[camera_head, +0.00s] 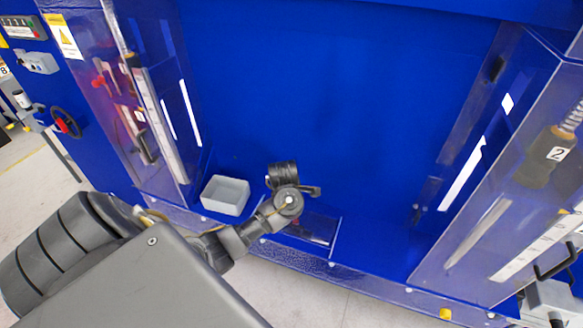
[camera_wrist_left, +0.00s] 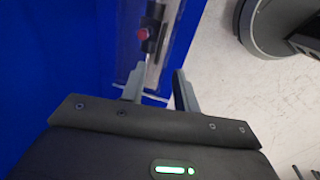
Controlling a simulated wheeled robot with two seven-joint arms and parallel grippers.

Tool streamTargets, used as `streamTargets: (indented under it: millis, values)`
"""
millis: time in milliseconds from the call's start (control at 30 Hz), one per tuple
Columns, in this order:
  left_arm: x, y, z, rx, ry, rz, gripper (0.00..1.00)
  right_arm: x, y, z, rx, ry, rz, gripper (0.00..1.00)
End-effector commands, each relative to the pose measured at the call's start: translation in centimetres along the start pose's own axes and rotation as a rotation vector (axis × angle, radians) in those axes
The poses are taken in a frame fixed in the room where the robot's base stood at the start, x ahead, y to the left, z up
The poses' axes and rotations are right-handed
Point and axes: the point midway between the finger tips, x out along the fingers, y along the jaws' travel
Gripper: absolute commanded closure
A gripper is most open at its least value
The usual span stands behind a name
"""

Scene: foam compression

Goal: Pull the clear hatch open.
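A low clear hatch (camera_head: 322,230) lies at the front lower edge of the blue machine in the head view, partly hidden by my left arm. In the left wrist view, a dark fitting with a red knob (camera_wrist_left: 143,33) sits on a clear strip just ahead of my left gripper (camera_wrist_left: 160,76). The two fingers are apart with a visible gap, and I see nothing gripped between them. In the head view my wrist hides the fingers. I cannot tell whether a finger touches the fitting. My right gripper is not in view.
A grey open box (camera_head: 225,195) stands left of my wrist. Tall clear panels flank the blue recess, on the left (camera_head: 130,110) and on the right (camera_head: 500,200), the right one with a tool marked 2 behind it. The recess middle is empty.

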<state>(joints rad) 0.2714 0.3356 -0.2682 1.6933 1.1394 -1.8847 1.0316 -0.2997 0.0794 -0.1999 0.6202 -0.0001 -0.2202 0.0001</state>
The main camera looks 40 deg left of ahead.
Motion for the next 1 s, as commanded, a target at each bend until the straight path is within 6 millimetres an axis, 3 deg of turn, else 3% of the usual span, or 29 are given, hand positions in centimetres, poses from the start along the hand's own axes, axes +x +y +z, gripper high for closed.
streamTargets:
  millis: [233,533,733,1000]
  values:
    - [1.1,0.1,0.1,-0.006,-0.004,0.001,0.69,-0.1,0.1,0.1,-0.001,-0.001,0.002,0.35]
    - [5.5,-0.2,0.3,-0.004,-0.006,-0.005,0.69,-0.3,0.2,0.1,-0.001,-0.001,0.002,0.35]
    - [9.3,-0.2,0.1,-0.001,-0.001,-0.002,0.69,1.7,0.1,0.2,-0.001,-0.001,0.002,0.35]
    - [10.8,0.0,0.0,0.002,0.0,0.0,0.69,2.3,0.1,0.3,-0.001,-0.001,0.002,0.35]
